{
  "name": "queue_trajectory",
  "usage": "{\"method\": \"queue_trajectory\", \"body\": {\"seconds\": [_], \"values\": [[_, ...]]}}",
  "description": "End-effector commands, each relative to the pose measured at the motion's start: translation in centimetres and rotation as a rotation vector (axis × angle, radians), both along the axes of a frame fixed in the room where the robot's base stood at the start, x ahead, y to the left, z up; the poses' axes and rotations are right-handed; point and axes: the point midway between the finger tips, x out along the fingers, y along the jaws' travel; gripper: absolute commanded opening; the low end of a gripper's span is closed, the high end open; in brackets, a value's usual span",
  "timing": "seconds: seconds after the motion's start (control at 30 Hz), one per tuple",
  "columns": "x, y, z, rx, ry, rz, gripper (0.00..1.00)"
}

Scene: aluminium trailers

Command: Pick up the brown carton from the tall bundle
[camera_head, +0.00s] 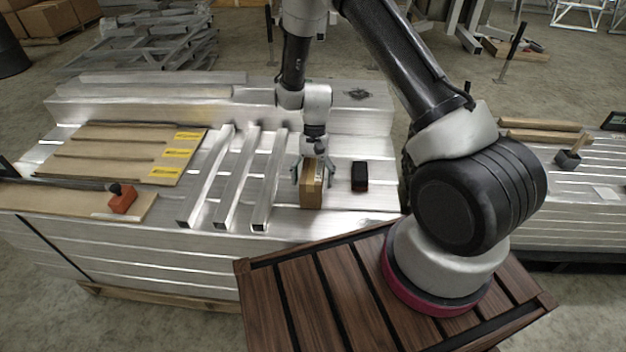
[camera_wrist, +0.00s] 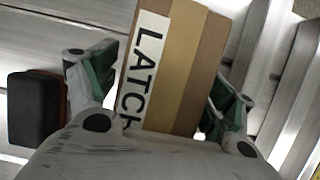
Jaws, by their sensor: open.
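The brown carton (camera_head: 311,190) stands on the aluminium top of the tall bundle (camera_head: 340,218), near its front edge. In the wrist view the carton (camera_wrist: 190,65) carries a white label reading "LATCH" and a lighter tape strip. My gripper (camera_head: 311,183) is open and comes down from above, with one finger on each side of the carton. In the wrist view my gripper's (camera_wrist: 165,85) green-padded fingers flank the carton, close to its sides. The carton's lower end is hidden behind the gripper body there. I cannot tell whether either finger touches it.
A black block (camera_head: 359,176) lies just right of the carton; it also shows in the wrist view (camera_wrist: 34,108). Square aluminium tubes (camera_head: 236,180) lie to the left. Further left are brown boards (camera_head: 120,155) and an orange-red tool (camera_head: 122,200). A lower bundle (camera_head: 585,190) stands at right.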

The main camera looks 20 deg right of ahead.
Motion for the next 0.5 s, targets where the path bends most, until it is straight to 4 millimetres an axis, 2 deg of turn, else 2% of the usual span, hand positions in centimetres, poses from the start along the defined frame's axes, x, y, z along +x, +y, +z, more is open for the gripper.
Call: {"method": "queue_trajectory", "body": {"seconds": [0.5], "values": [[-0.03,-0.03,-0.4,0.0,0.001,0.0,0.83]]}}
